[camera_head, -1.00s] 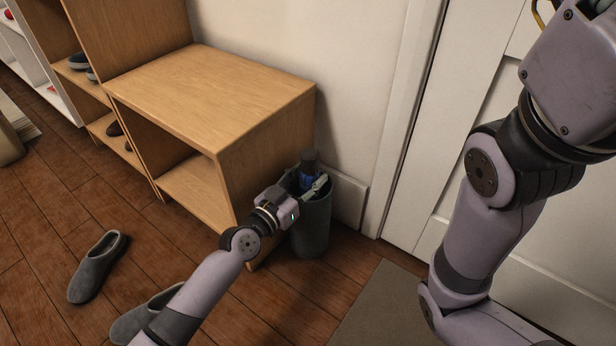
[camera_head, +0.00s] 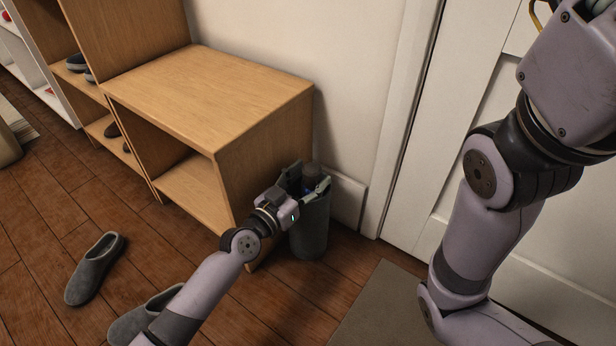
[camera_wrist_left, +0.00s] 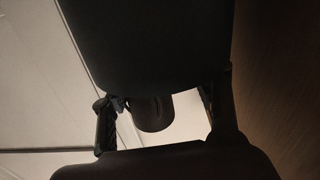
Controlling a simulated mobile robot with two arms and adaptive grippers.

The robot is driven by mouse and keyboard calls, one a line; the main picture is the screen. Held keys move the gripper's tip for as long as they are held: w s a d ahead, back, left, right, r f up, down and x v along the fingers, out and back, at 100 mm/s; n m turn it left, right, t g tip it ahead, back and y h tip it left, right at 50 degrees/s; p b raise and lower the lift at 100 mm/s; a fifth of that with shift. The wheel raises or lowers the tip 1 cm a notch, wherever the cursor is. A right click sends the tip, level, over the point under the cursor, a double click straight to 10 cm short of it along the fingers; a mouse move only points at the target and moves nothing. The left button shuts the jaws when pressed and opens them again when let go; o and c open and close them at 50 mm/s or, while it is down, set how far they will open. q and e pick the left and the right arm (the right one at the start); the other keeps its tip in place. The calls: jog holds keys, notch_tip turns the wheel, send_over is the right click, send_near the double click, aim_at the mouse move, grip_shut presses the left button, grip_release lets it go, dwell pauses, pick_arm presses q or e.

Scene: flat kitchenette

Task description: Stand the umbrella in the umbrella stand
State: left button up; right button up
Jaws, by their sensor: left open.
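The umbrella stand (camera_head: 311,232) is a dark grey round bin on the floor beside the wooden bench. The umbrella (camera_head: 311,173) stands in it; only its dark top end with a little blue shows above the rim, and the rest is hidden inside. My left gripper (camera_head: 306,183) is open at the stand's mouth, with one finger on either side of the umbrella's top. In the left wrist view the umbrella's dark round end (camera_wrist_left: 152,113) shows between the spread fingers, with a visible gap on the right. My right gripper is out of view.
The wooden bench (camera_head: 215,90) stands directly left of the stand. The wall and white door (camera_head: 480,190) are behind and to the right. Grey slippers (camera_head: 95,267) lie on the floor at left. A mat (camera_head: 385,305) lies in front of the door.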

pick_arm(q)
jog(key=shift+a+f, duration=0.35)
jog(key=shift+f, duration=0.25)
jog(key=shift+s+a, duration=0.15)
jog(key=shift+s, duration=0.1)
jog(key=v, duration=0.7)
jog(key=shift+s+r, duration=0.15)
jog(key=shift+r, duration=0.35)
jog(key=shift+r, duration=0.1)
